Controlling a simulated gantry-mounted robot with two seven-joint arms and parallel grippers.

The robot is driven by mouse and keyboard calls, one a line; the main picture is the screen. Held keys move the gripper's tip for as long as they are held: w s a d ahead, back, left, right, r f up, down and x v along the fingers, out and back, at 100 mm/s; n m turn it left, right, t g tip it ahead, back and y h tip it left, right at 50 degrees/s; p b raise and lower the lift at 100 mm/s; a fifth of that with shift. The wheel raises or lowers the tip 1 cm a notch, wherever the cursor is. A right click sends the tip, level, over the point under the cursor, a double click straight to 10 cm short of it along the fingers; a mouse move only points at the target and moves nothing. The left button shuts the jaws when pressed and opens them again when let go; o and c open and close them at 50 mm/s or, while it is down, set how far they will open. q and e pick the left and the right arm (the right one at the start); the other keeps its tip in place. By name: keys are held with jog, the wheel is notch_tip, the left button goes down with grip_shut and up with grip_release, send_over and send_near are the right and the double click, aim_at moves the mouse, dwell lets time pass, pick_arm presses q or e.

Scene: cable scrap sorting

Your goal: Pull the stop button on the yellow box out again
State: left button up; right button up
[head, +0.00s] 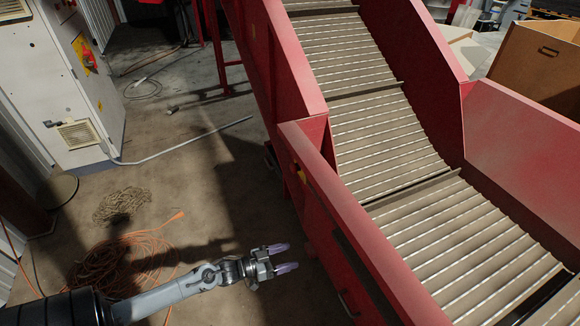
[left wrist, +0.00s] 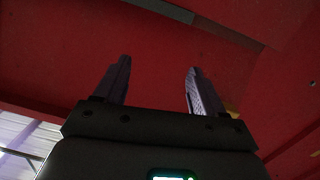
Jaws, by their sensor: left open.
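A small yellow patch (head: 300,173), likely the yellow box, shows on the near red side of the conveyor in the head view. I cannot make out its stop button. In the left wrist view a sliver of yellow (left wrist: 232,107) shows just right of the right finger, mostly hidden behind the gripper. My left gripper (head: 287,257) is open and empty, close to the conveyor's red side and nearer the camera than the yellow patch. In the left wrist view its two fingers (left wrist: 158,65) stand apart before red metal. My right gripper is not in view.
The red conveyor (head: 310,98) with its slatted belt fills the right. A grey cabinet (head: 50,100) with a red and yellow switch (head: 88,57) stands at the left. An orange cable (head: 150,247) and a tan coil (head: 120,204) lie on the floor. A cardboard box (head: 535,62) is far right.

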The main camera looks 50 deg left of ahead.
pick_arm(q)
jog(key=w+a+r+m+t+p, duration=0.1)
jog(key=a+r, duration=0.2)
jog(key=a, duration=0.4)
jog(key=w+a+r+m+p, duration=0.1)
jog(key=a+r, duration=0.3)
jog(key=a, duration=0.3)
jog(key=p, duration=0.2)
send_near(291, 169)
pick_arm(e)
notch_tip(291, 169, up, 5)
pick_arm(q)
jog(key=shift+m+y, duration=0.3)
jog(key=shift+m, duration=0.1)
jog(key=b+x, duration=0.2)
jog(key=x, duration=0.2)
jog(key=b+x, duration=0.2)
jog(key=x, duration=0.2)
jog(key=shift+d+b, duration=0.2)
jog(key=shift+b, duration=0.2)
jog(key=shift+w+d+b, duration=0.15)
jog(key=shift+w+b, duration=0.2)
jog(key=shift+w, duration=0.4)
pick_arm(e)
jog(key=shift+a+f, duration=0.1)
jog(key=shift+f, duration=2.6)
pick_arm(q)
jog(key=shift+c, duration=0.2)
